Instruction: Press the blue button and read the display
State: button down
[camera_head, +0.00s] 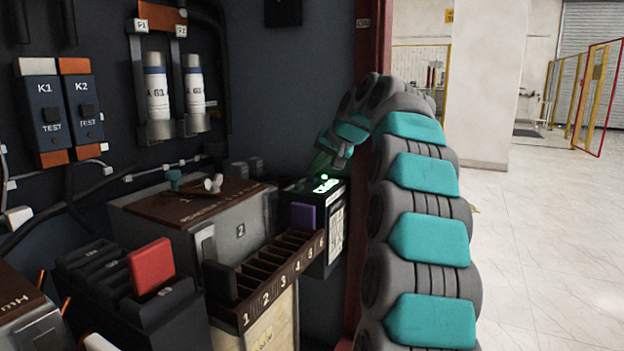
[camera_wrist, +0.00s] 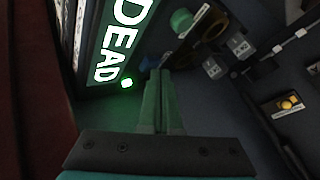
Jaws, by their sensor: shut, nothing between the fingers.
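A small dark tester box (camera_head: 330,225) stands beside the red post. Its display (camera_head: 325,187) glows green on top, too small to read there. In the wrist view the display (camera_wrist: 110,45) is large and tilted, with white letters reading "DEAD" on green. My gripper (camera_head: 338,158) hangs just above the box. In the wrist view my gripper (camera_wrist: 160,75) is shut and empty, its fingertips close to the box's edge. Contact cannot be told.
A purple block (camera_head: 303,216) sits on the box's near side. A slotted rack (camera_head: 270,280) numbered from 1, a grey transformer case (camera_head: 160,235) and a red switch (camera_head: 151,266) crowd the left. The red post (camera_head: 378,40) is close to my arm. Open floor lies at right.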

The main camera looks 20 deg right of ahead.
aim_at(314, 179)
jog(key=shift+f, duration=0.25)
dwell(0.4)
jog(key=shift+r+p, duration=0.7)
jog(key=shift+r, duration=0.2)
notch_tip(314, 179, up, 5)
jog(key=p, duration=0.4)
jog(key=shift+r, duration=0.1)
dwell(0.6)
